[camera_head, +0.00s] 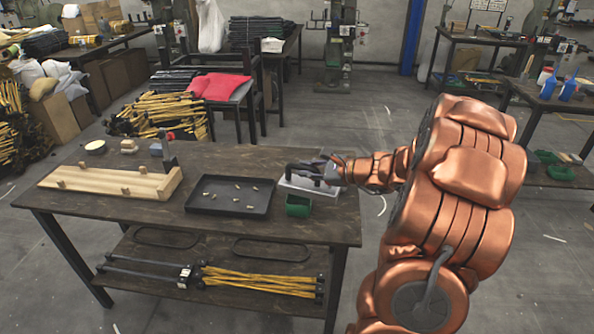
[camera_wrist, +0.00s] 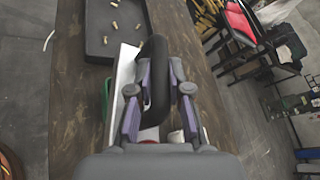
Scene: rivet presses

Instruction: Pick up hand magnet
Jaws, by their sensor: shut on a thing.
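The hand magnet appears to be the dark curved handle (camera_wrist: 155,62) in the wrist view. It stands between the two purple-padded fingers of my gripper (camera_wrist: 158,92), which are shut on it. In the head view my gripper (camera_head: 318,170) is over the right end of the table, with the dark handle (camera_head: 297,172) at its tip. The lower part of the magnet is hidden by the fingers and palm. I cannot tell whether it touches the white thing below it.
A white flat thing (camera_head: 296,187) and a green container (camera_head: 298,206) are close below my gripper. A black tray (camera_head: 228,209) with several small rivets lies to the left. A wooden fixture (camera_head: 110,181) is farther left on the dark table (camera_head: 90,210).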

